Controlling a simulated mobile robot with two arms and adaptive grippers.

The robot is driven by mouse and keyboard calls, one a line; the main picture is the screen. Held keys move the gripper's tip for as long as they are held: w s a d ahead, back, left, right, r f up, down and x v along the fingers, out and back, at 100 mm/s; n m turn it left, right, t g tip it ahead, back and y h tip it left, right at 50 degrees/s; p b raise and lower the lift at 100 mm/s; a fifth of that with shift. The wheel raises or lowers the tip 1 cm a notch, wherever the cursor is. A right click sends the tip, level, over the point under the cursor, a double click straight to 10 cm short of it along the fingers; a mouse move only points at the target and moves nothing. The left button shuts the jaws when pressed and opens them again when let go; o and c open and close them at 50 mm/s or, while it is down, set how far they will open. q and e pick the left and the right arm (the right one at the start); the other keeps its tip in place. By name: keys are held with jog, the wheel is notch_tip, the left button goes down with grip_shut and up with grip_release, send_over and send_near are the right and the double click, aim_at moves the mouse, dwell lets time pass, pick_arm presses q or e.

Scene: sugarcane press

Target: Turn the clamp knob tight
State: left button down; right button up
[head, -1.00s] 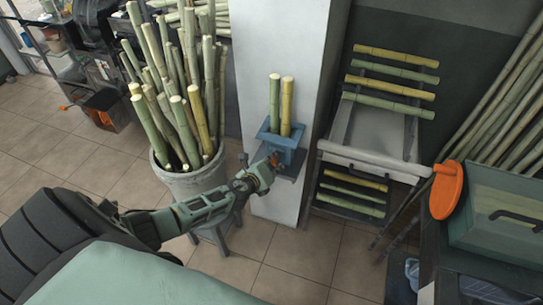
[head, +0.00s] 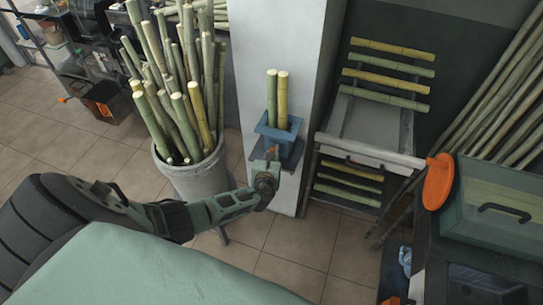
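A blue clamp (head: 276,128) is fixed to the side of the pale pillar and holds two upright cane pieces (head: 277,95), one green and one yellow. My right gripper is out of view.
A grey bucket (head: 199,179) full of canes stands left of the pillar (head: 284,45). A rack (head: 375,125) with cane pieces is to the right. A green machine with an orange disc (head: 438,182) stands at far right. Tiled floor is open at left.

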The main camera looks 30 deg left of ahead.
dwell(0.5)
pick_arm(q)
jog(key=c, duration=2)
grip_release()
jog(key=v, duration=1.2)
